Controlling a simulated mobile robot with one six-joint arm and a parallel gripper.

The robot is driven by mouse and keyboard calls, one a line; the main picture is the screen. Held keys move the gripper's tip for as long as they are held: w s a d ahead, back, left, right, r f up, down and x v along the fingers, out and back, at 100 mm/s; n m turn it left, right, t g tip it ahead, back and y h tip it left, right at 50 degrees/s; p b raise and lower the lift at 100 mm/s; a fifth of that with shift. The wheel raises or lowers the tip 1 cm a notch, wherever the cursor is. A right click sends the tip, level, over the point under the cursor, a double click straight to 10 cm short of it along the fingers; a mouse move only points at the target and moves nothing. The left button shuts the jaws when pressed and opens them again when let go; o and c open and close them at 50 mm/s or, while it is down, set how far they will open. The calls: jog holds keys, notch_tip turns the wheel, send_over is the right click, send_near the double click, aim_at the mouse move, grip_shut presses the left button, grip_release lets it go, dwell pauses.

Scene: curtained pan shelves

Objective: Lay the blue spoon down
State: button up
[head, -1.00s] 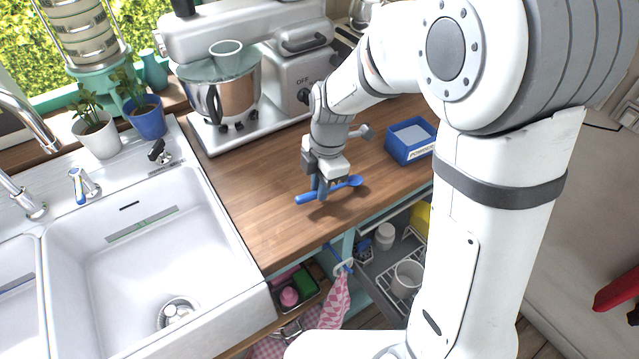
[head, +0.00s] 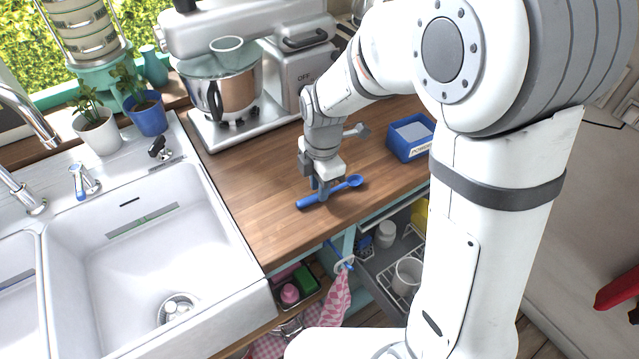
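The blue spoon (head: 352,182) is low over the wooden counter (head: 252,200), at or very near its surface. It lies flat, with its bowl to the right and its handle end to the left. My gripper (head: 322,190) points down at the middle of the handle, with its fingers around it, and appears shut on it. The fingers hide a short part of the handle. Any small gap between spoon and counter is too fine to tell.
A blue box (head: 410,140) stands on the counter to the right of the spoon. The stand mixer (head: 230,85) is behind, and the white sink (head: 140,230) is to the left. The counter's front edge is close, with open shelves below. Bare wood lies left of the spoon.

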jog(key=shift+o, duration=0.6)
jog(key=o, duration=0.5)
jog(key=shift+c, duration=0.2)
notch_tip(320, 180, up, 8)
jog(key=shift+d+b, duration=0.2)
jog(key=shift+b, duration=0.15)
jog(key=shift+w+f, duration=0.1)
jog(key=s+d+r+m+t, duration=0.3)
jog(key=s+d+m, duration=1)
jog(key=m, duration=1.1)
jog(key=d, duration=0.3)
jog(key=shift+s+r+h, duration=0.25)
jog(key=shift+s+h, duration=0.05)
